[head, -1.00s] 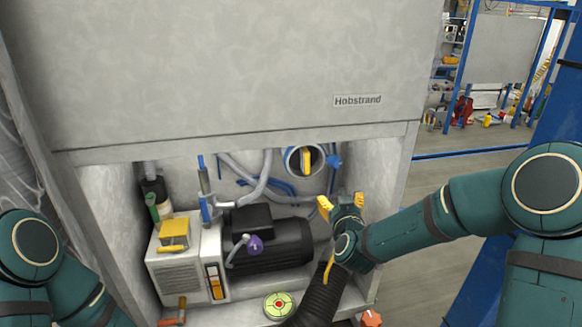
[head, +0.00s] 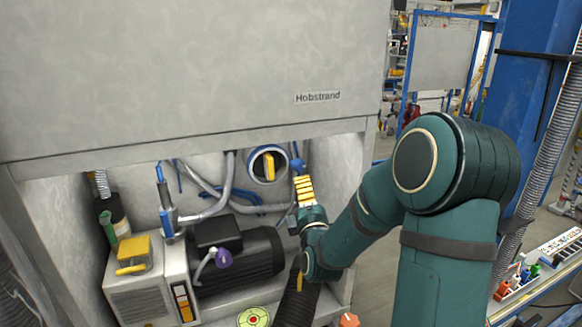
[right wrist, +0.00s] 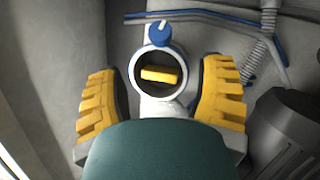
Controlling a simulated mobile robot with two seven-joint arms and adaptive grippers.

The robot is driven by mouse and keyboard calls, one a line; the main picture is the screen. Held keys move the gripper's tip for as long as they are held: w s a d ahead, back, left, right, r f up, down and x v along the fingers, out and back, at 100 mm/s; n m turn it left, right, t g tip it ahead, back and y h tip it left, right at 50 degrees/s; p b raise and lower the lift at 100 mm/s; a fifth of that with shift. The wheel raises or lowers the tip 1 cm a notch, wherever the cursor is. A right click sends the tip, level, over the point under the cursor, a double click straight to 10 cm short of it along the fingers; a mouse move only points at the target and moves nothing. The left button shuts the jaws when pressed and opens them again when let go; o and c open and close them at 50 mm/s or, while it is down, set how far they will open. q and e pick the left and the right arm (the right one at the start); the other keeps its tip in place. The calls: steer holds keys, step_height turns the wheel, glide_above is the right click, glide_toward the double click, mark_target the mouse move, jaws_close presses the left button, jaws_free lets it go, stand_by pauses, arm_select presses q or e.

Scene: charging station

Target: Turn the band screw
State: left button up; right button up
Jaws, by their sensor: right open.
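A blue knob (head: 297,165), which looks like the band screw, sits at the right side of a round pipe opening (head: 252,165) with a blue rim in the head view. A yellow handle (head: 268,166) stands inside the opening. In the right wrist view the knob (right wrist: 158,33) is above the opening, with the yellow handle (right wrist: 160,75) inside. My right gripper (head: 304,188) shows its yellow fingers edge-on, just below the knob in the picture. In the wrist view the gripper (right wrist: 160,95) is open and empty, its fingers either side of the opening. My left gripper is out of view.
Grey hoses (head: 207,202) run behind. The cabinet's right wall (head: 340,170) is close to my right gripper. A black corrugated hose (head: 297,305) stands below it.

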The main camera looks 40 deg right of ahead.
mark_target(299, 170)
steer(key=x, duration=1.1)
steer(key=shift+w+d, duration=0.2)
steer(key=shift+w, duration=0.15)
steer(key=shift+c, duration=0.2)
jaws_close()
